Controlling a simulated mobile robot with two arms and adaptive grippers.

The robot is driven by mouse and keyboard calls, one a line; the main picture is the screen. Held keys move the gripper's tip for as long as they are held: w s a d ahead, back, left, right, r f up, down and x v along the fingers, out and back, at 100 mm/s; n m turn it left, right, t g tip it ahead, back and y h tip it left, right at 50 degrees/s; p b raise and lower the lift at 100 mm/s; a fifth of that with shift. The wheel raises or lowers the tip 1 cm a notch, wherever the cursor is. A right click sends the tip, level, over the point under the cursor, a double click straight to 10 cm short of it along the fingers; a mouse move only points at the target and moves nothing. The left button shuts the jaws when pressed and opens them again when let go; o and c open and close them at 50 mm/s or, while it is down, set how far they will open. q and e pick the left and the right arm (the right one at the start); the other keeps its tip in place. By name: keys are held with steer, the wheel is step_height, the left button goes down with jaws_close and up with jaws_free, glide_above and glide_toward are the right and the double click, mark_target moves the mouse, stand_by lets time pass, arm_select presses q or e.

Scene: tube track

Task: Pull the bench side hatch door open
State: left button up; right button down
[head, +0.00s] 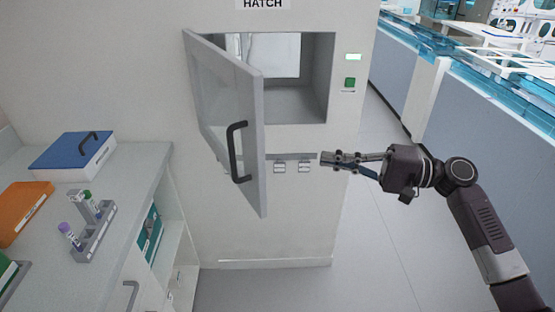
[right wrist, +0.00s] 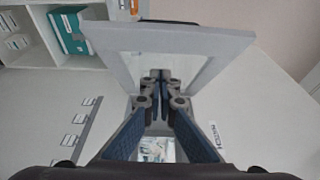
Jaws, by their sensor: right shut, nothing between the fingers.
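The hatch door (head: 225,95) is a pale panel with a window, hinged at the left of the hatch opening (head: 297,95). It stands wide open, swung out toward me. Its dark bar handle (head: 236,152) is near the door's free edge and nothing holds it. My right gripper (head: 328,158) is shut and empty, to the right of the door and apart from the handle, just below the opening's right corner. In the right wrist view the shut fingertips (right wrist: 160,78) show in front of the framed door (right wrist: 110,40). My left gripper is not in view.
A grey bench (head: 115,215) at the left carries a blue-lidded box (head: 75,155), an orange case (head: 22,210) and a tube rack (head: 95,232). A green button (head: 349,83) is right of the opening. The floor (head: 375,225) at the right is clear.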

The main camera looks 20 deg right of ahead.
steer(key=s+a+p+x, duration=0.1)
steer(key=p+x, duration=0.4)
steer(key=x, duration=0.6)
steer(key=shift+s+a, duration=0.45)
steer(key=shift+a, duration=0.1)
steer(key=shift+f, duration=0.1)
